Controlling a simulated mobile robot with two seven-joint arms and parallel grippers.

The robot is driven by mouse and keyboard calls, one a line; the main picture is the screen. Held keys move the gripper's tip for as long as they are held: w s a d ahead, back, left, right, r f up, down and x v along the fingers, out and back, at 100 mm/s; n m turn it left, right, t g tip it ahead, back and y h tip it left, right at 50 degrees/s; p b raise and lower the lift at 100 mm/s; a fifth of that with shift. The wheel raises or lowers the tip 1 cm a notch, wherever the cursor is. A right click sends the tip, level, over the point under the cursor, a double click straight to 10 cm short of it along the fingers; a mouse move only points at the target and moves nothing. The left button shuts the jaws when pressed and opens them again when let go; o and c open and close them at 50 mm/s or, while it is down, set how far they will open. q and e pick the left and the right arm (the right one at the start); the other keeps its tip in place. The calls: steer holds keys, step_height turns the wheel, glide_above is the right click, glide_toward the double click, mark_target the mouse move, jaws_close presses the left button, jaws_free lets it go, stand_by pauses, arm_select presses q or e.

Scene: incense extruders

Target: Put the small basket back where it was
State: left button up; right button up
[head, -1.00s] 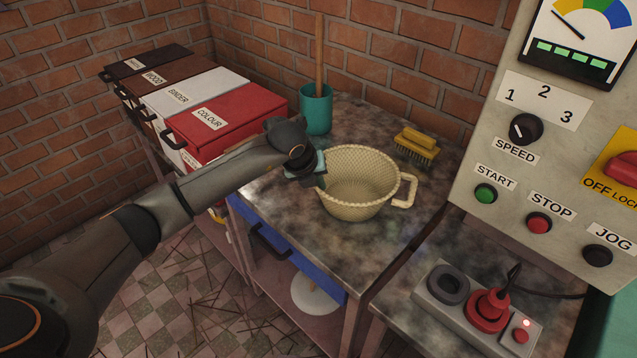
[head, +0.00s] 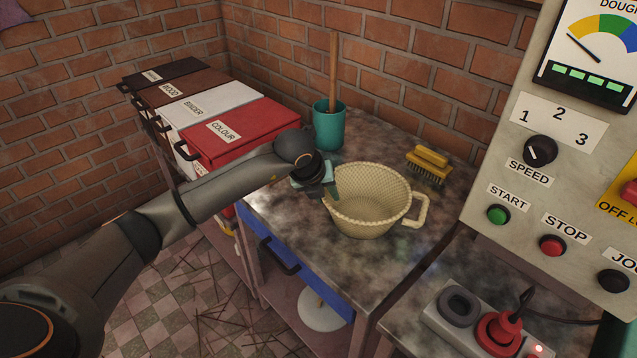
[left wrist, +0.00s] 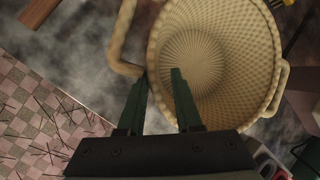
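The small basket (head: 368,215) is cream-coloured and woven, with a loop handle on each side. It appears to stand upright on the worktop (head: 300,240). My left gripper (head: 328,190) is at its left rim. In the left wrist view the basket (left wrist: 205,50) fills the upper right. The two dark green fingers (left wrist: 160,78) are apart there, the right one over the basket's inside and the left one beside the near handle. The basket's wall lies between them, and I see no clear pinch. My right gripper is not in view.
A teal cup (head: 329,128) with a wooden stick and a yellow brush (head: 428,164) stand behind the basket. Labelled bins, including a red one (head: 250,130), are at left. The control panel (head: 545,185) and a red plug (head: 498,332) are at right. The worktop's front left is clear.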

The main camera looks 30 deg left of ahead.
arm_select(q)
steer(key=v, duration=0.9)
